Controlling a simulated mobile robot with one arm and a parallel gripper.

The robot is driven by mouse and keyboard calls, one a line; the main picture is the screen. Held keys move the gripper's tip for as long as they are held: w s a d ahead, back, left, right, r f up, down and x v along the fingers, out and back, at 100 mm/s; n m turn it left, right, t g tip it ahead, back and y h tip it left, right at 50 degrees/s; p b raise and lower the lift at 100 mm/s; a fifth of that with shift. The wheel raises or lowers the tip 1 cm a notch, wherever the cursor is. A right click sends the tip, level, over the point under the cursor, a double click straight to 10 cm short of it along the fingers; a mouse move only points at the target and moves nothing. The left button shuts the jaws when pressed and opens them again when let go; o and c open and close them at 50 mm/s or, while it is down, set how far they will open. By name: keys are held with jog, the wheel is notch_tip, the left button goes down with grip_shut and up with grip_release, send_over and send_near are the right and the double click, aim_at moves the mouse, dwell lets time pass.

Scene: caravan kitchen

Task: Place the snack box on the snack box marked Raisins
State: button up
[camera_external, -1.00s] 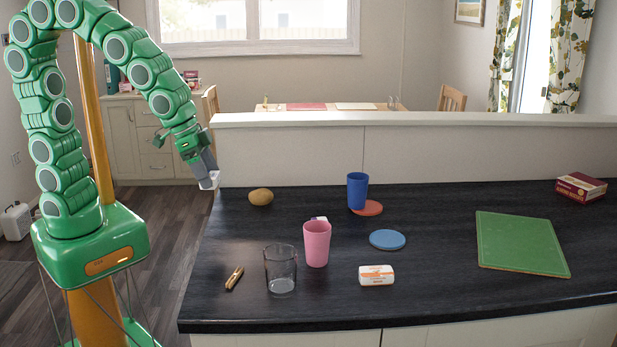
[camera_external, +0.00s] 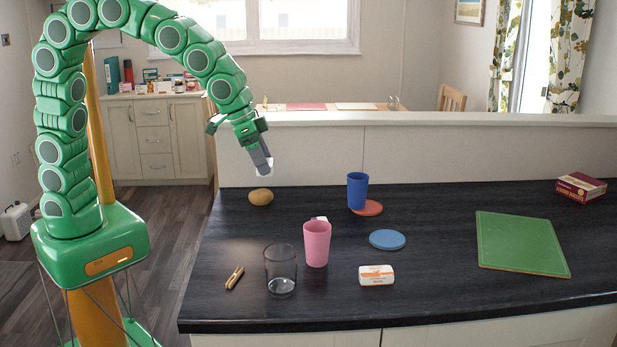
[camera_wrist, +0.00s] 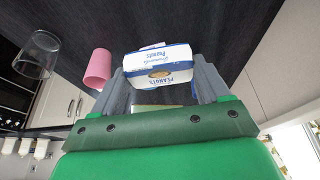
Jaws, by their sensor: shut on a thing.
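My gripper (camera_wrist: 161,78) is shut on a white and blue snack box (camera_wrist: 158,65) marked Peanuts, held between its two grey fingers. In the external view my gripper (camera_external: 262,163) is in the air above the counter's back left, over the potato, with a bit of the white box (camera_external: 265,171) at its tip. A small white and purple box (camera_external: 319,219) stands on the counter, mostly hidden behind the pink cup (camera_external: 317,243). Its label cannot be read. In the wrist view a pale purple edge (camera_wrist: 152,46) shows just behind the held box.
A potato (camera_external: 261,196), clear glass (camera_external: 280,270), wooden peg (camera_external: 235,278), blue cup (camera_external: 357,190), red coaster (camera_external: 373,208), blue coaster (camera_external: 387,239), white-orange packet (camera_external: 377,275), green board (camera_external: 522,243) and maroon box (camera_external: 581,187) are on the dark counter. A raised ledge (camera_external: 420,119) runs along its back.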

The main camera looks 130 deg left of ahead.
jog(key=w+a+f, duration=0.2)
jog(key=w, duration=0.1)
jog(key=w+a+f, duration=0.2)
jog(key=w+f, duration=0.1)
jog(key=w, duration=0.1)
jog(key=w+a+f, duration=0.3)
jog(key=shift+w+a+f, duration=0.1)
jog(key=shift+w+f, duration=0.15)
jog(key=shift+w, duration=0.05)
jog(key=shift+x, duration=1.15)
jog(key=shift+w+f, duration=0.15)
jog(key=shift+f, duration=1)
jog(key=shift+f, duration=0.15)
jog(key=o, duration=1)
